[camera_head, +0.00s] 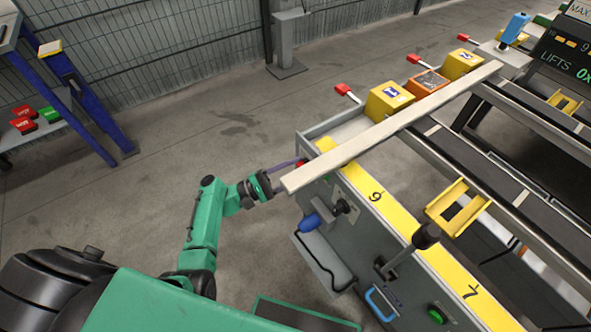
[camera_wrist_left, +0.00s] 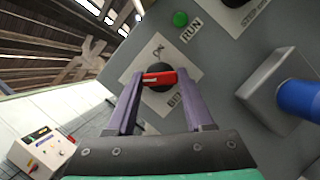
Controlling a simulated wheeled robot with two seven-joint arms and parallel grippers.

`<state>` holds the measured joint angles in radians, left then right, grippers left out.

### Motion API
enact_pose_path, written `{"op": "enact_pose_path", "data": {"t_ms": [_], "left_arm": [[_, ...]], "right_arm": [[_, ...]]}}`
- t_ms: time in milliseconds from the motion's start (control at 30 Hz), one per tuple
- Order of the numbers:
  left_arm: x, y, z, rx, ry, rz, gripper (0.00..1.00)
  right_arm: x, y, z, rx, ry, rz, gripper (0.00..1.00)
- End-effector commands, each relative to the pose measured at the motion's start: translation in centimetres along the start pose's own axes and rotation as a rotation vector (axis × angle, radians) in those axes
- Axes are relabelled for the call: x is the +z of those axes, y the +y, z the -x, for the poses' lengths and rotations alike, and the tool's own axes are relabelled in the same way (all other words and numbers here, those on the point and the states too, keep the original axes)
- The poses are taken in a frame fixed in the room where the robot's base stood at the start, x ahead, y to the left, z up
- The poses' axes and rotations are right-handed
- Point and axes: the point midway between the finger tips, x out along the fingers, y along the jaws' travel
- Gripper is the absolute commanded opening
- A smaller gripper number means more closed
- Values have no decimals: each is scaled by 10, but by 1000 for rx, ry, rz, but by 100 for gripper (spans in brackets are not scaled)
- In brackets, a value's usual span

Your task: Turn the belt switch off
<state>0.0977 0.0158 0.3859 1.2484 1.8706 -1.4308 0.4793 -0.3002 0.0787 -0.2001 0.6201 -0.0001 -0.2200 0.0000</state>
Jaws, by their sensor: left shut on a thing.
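The belt switch (camera_wrist_left: 160,78) is a red handle on a black round knob, on a pale plate on the grey panel in the left wrist view. Its handle lies nearly level in that picture. My left gripper (camera_wrist_left: 153,82) is shut on the handle, one finger at each end side. In the head view the left gripper (camera_head: 284,178) is at the end face of the machine, by a small red part (camera_head: 300,163); a pale board hides part of this. The right gripper is not in view.
A green button (camera_wrist_left: 180,19) marked RUN and a blue knob (camera_wrist_left: 300,100) sit near the switch. A pale board (camera_head: 390,125) lies across the machine above the gripper. The floor left of the machine is open.

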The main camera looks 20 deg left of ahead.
Motion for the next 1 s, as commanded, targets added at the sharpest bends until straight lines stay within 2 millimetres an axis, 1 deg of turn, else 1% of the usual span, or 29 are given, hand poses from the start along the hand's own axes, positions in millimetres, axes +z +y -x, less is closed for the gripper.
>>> {"op": "enact_pose_path", "data": {"t_ms": [300, 333, 367, 400, 667, 767, 867, 967, 1000], "left_arm": [[-1, 0, 1, 2, 3, 5, 0], [-1, 0, 1, 2, 3, 5, 56], [-1, 0, 1, 2, 3, 5, 68], [-1, 0, 1, 1, 3, 5, 82], [0, 0, 0, 1, 1, 3, 82], [-1, -1, 4, 0, 2, 3, 82], [-2, -2, 19, -1, 5, 3, 82], [-3, -3, 45, -1, 7, 3, 82], [-3, -3, 57, -2, 6, 3, 82]], "right_arm": [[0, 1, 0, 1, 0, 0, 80], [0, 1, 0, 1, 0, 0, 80], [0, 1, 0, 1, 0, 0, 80], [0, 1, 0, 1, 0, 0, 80], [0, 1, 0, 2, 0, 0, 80], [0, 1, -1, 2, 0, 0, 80], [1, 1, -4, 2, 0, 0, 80], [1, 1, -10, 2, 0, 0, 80], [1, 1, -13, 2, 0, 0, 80]]}}
